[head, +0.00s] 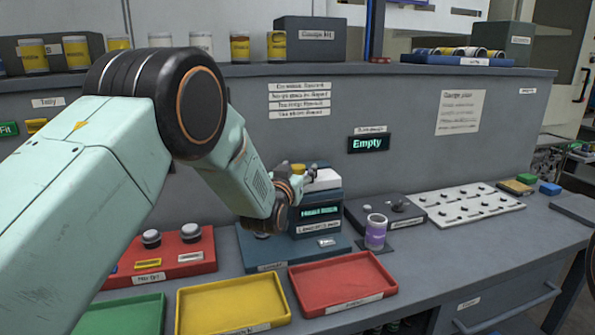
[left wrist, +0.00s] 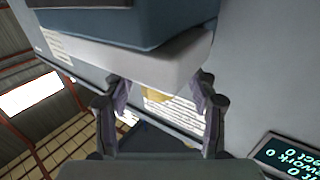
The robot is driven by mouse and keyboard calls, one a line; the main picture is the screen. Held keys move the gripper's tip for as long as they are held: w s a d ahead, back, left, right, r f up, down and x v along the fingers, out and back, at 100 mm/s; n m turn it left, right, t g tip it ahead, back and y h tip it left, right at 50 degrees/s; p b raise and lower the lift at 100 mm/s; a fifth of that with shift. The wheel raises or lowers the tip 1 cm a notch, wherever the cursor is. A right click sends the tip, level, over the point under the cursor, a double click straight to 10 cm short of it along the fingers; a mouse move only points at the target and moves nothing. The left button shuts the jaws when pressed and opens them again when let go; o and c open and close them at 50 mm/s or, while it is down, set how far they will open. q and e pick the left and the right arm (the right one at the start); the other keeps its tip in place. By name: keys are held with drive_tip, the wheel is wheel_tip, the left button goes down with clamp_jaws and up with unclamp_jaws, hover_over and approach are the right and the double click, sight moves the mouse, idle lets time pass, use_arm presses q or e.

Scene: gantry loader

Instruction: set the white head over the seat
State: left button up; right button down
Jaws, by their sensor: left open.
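The white head (head: 324,180) is a pale block at the top of a dark blue station (head: 318,222) with a lit display, in the middle of the bench. A small yellow part (head: 298,169) shows at its left end. My left gripper (head: 303,175) is beside that end, partly hidden by its own wrist. In the left wrist view, the white head (left wrist: 165,62) lies just beyond the open fingers (left wrist: 160,90), with the yellow part (left wrist: 157,95) between them; contact cannot be told. The seat cannot be made out for certain. My right gripper is out of view.
A yellow tray (head: 235,328) and red tray (head: 385,290) lie in front of the station. A purple-banded cup (head: 375,232) stands to its right, near a white pegged board (head: 425,216). A red block (head: 205,266) with knobs stands left. A grey panel rises behind.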

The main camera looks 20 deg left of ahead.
use_arm(q)
drive_tip(key=shift+c, duration=0.4)
clamp_jaws()
idle(0.4)
